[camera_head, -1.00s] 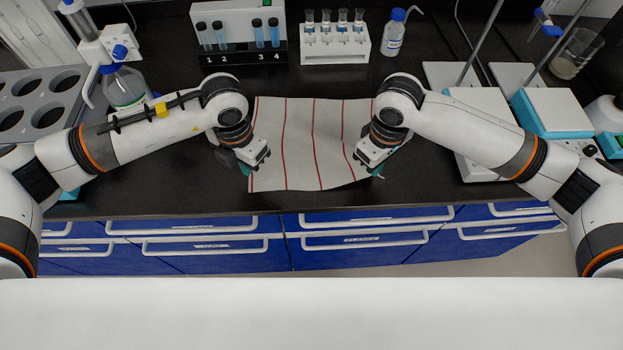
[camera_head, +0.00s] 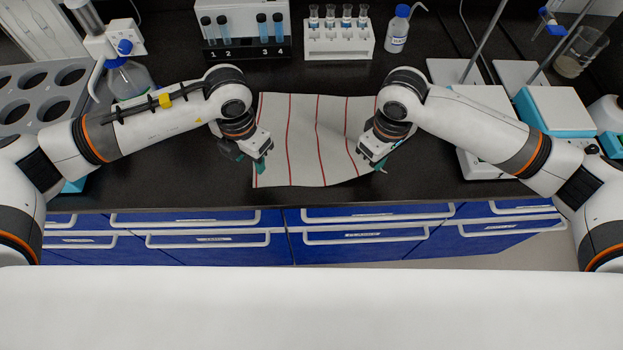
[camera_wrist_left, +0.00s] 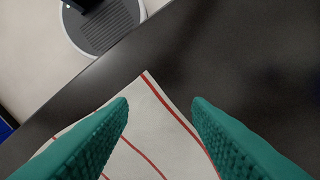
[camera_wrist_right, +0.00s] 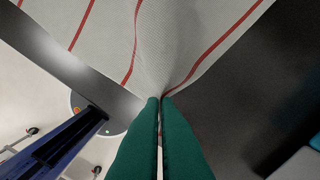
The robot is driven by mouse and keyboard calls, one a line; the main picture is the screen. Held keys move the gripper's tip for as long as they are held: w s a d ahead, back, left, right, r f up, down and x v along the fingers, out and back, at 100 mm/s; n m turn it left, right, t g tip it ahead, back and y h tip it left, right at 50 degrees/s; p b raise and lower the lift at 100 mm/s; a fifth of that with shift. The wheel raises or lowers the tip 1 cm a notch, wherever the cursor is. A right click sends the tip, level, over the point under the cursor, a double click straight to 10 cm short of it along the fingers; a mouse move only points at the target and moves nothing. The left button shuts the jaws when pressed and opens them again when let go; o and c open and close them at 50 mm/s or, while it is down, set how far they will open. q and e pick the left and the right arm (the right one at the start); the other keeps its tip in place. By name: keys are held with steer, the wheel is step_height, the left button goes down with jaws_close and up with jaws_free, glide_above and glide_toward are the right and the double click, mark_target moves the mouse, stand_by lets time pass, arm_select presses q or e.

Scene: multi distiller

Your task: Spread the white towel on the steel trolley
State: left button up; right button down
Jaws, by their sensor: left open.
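The white towel (camera_head: 318,140) with thin red stripes lies mostly flat on the black bench top, with a wavy right side. It also shows in the left wrist view (camera_wrist_left: 140,140). My left gripper (camera_head: 252,160) is over the towel's left edge near the front corner. In the left wrist view its teal fingers (camera_wrist_left: 160,108) are apart, with the towel corner beyond and between them. My right gripper (camera_head: 372,165) is at the towel's right front corner. In the right wrist view its fingers (camera_wrist_right: 160,100) are closed, pinching a gathered fold of towel. No steel trolley is in view.
A tube rack (camera_head: 338,42), a tube stand (camera_head: 245,45) and a wash bottle (camera_head: 397,32) stand behind the towel. White-and-blue devices (camera_head: 555,108) stand at right. A grey holed rack (camera_head: 35,90) and a bottle (camera_head: 128,80) stand at left. Blue drawers (camera_head: 360,245) are below the bench.

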mark_target(264, 181)
arm_select(q)
step_height(264, 181, up, 5)
steer(key=s+d, duration=0.1)
steer(key=d, duration=0.1)
steer(key=shift+n, duration=0.4)
steer(key=f, duration=0.9)
steer(key=shift+d+f, duration=0.2)
steer(key=shift+f, duration=0.2)
steer(key=shift+s, duration=0.1)
steer(key=shift+c, duration=0.4)
jaws_close()
steer(key=shift+r, duration=2.55)
